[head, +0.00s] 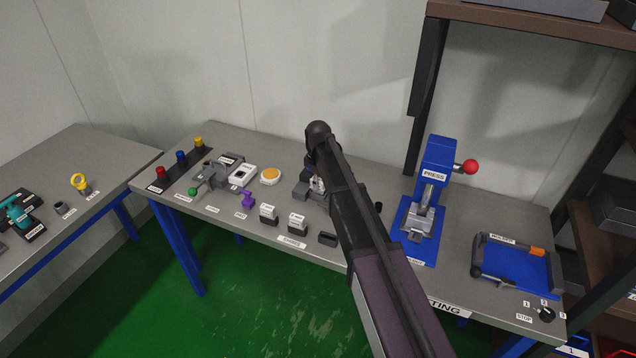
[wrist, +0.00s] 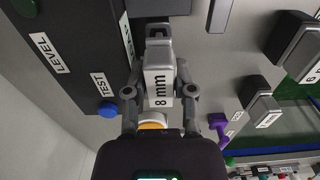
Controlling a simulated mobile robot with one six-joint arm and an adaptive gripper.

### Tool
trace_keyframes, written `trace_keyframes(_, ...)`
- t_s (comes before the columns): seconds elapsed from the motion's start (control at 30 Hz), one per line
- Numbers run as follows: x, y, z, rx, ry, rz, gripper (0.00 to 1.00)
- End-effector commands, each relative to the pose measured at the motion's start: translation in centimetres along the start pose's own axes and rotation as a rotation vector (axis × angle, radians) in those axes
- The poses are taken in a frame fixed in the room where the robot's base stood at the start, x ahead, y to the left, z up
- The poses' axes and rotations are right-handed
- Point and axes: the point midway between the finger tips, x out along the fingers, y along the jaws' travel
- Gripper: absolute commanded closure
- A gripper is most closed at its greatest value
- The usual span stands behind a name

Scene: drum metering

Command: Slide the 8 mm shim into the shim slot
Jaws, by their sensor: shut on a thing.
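My gripper (wrist: 160,68) is shut on the 8 mm shim (wrist: 158,85), a pale grey block with its label facing the wrist camera. A small grey part with a dark opening (wrist: 157,32) is just beyond the shim's far end, at the edge of a dark fixture (wrist: 85,60). I cannot tell whether this is the shim slot or whether the shim touches it. In the head view my arm covers most of the gripper, above a grey fixture (head: 301,191) on the bench. The shim cannot be made out there.
Two other shims (head: 268,215) (head: 298,222) and a dark block (head: 328,240) stand along the bench's front edge. A purple part (head: 248,200) and an orange button (head: 270,176) are to the left. A blue press (head: 436,165) stands to the right.

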Motion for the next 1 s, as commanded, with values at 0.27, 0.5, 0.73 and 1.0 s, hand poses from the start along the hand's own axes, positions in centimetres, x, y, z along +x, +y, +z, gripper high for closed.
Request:
trace_keyframes(0.27, 0.6, 0.0, 0.0, 0.000, 0.000, 0.000, 1.00)
trace_keyframes(0.5, 1.0, 0.0, 0.0, 0.000, 0.000, 0.000, 1.00)
trace_keyframes(0.73, 1.4, 0.0, 0.0, 0.000, 0.000, 0.000, 1.00)
trace_keyframes(1.0, 1.6, 0.0, 0.0, 0.000, 0.000, 0.000, 0.52)
